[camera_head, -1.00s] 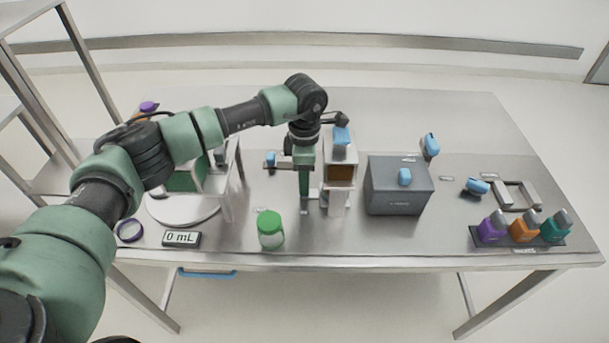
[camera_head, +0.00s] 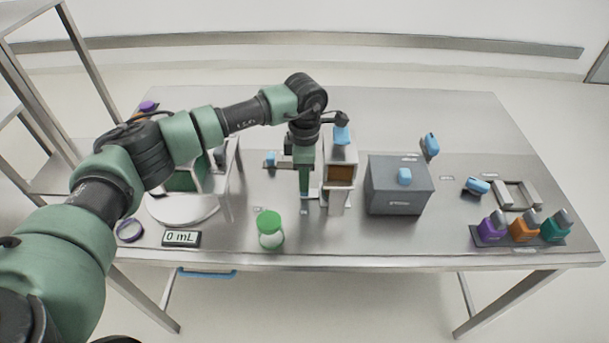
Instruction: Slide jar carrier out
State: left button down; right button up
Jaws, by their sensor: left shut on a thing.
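My left gripper (camera_head: 304,193) points straight down at the left side of a tall white cabinet with a brown window (camera_head: 341,173). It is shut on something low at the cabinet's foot. I take this for a small pale part of the jar carrier (camera_head: 313,196), but it is too small and too covered by the fingers to be sure. My right gripper is not in view.
A grey box (camera_head: 399,188) with a blue handle stands right of the cabinet. Purple, orange and teal bottles (camera_head: 522,230) stand at the front right. A "0 mL" display (camera_head: 181,239) and a round white plate (camera_head: 182,208) are at left. The table front between jar and bottles is clear.

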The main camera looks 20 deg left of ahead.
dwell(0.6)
pick_arm(q)
jog(key=s+a, duration=0.1)
jog(key=a, duration=0.2)
jog(key=s+a+b, duration=0.1)
jog(key=a, duration=0.3)
jog(key=s+a+b, duration=0.1)
jog(key=a, duration=0.3)
jog(key=shift+r, duration=0.1)
jog(key=c, duration=1.2)
grip_release()
jog(key=shift+o, duration=0.6)
jog(key=shift+a, duration=0.1)
